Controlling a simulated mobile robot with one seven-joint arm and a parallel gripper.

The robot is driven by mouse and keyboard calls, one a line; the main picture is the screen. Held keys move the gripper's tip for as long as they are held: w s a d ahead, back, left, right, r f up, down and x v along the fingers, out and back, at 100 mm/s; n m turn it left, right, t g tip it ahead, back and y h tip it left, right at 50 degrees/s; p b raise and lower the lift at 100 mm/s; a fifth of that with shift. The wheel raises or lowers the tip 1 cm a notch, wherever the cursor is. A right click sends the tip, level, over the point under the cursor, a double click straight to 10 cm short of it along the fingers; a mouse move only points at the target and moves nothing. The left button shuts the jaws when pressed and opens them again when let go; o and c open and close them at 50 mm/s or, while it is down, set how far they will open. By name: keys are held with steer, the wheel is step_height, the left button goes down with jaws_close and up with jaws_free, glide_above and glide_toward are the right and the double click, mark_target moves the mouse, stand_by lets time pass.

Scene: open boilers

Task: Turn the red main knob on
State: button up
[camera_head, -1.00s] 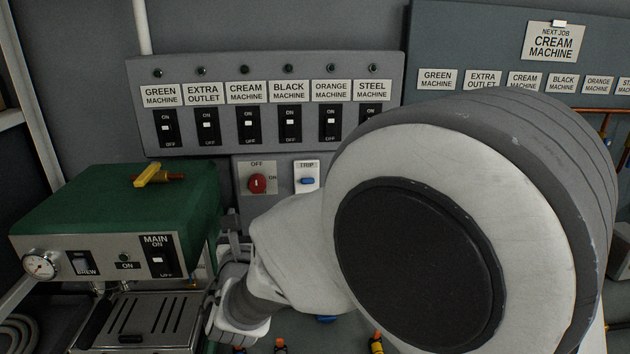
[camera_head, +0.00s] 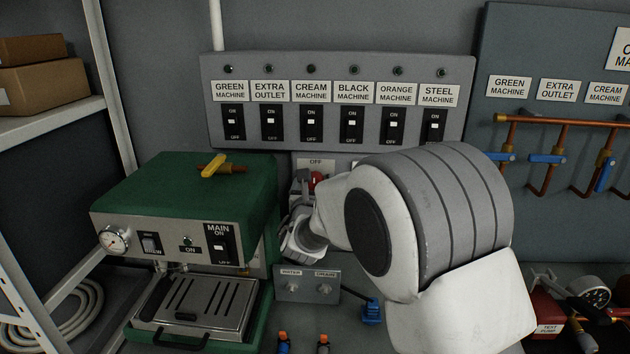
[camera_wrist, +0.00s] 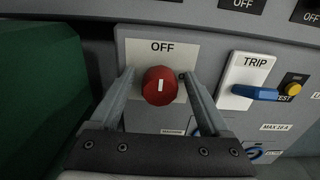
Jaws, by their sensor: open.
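The red main knob (camera_wrist: 158,92) sits on its plate below the word OFF in the wrist view. Its white mark stands upright, in line with OFF. My gripper (camera_wrist: 158,75) is open, with one finger left of the knob and one right of it. I cannot tell whether either finger touches it. In the head view the red knob (camera_head: 319,177) shows only in part behind my gripper (camera_head: 304,186) and arm. The ON label beside the knob is hidden.
Right of the knob is the TRIP plate with a blue lever (camera_wrist: 255,93) and a yellow test button (camera_wrist: 292,84). The green machine (camera_head: 190,205) stands close on the left. A panel (camera_head: 335,70) of labelled switches is above.

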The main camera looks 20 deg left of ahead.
jaws_close()
stand_by(0.3)
